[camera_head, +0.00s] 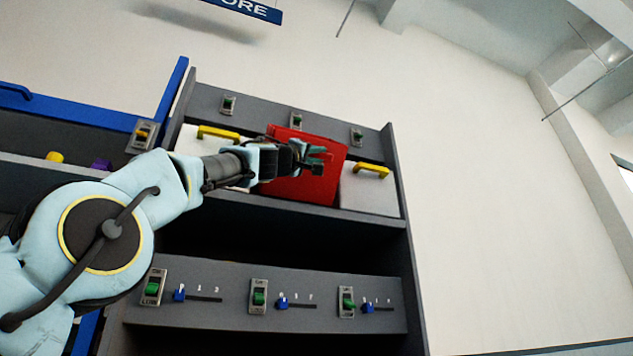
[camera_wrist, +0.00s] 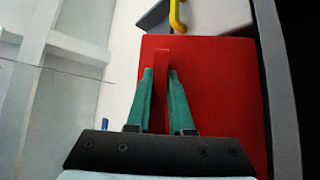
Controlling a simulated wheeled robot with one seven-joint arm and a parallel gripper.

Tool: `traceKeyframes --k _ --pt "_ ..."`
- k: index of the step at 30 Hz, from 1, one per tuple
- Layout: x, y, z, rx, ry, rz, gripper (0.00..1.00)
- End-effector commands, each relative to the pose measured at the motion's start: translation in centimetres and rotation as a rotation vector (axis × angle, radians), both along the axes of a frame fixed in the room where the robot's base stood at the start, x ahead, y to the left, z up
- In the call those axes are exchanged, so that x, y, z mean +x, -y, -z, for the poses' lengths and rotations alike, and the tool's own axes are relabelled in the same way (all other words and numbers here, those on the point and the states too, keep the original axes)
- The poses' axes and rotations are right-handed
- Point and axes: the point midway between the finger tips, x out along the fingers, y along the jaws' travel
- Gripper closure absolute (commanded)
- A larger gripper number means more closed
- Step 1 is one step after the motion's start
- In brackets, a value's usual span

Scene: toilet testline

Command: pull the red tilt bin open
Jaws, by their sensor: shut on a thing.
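The red tilt bin (camera_head: 322,187) sits in the middle of the upper row of the grey cabinet, between two white bins. Its front stands out from its white neighbours and looks tilted. In the wrist view its red front (camera_wrist: 215,90) fills much of the centre. My gripper (camera_head: 314,158) reaches in from the left and covers part of the bin. In the wrist view the green fingers of my gripper (camera_wrist: 161,75) stand on either side of the upright red handle (camera_wrist: 161,100) and are shut on it. The inside of the bin is hidden.
White bins with yellow handles (camera_head: 218,133) (camera_head: 371,170) flank the red bin. Green switches (camera_head: 296,121) line the panel above. A lower panel (camera_head: 230,280) carries switches and blue sliders. A blue-edged unit (camera_head: 70,108) adjoins at left. The wall at right is clear.

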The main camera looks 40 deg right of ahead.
Motion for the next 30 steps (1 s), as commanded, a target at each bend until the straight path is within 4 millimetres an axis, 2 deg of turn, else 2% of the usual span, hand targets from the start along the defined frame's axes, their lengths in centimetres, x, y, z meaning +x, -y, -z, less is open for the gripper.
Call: traceKeyframes --k 5,21,22,30 --pt "-0.22 -0.02 0.78 0.002 0.001 -0.001 1.0" --pt "-0.3 -0.1 0.8 0.002 -0.001 -0.001 1.0" --pt "-0.3 -0.09 0.79 0.002 -0.001 -0.001 0.78" --pt "-0.34 -0.12 0.76 0.001 -0.001 0.001 0.5"
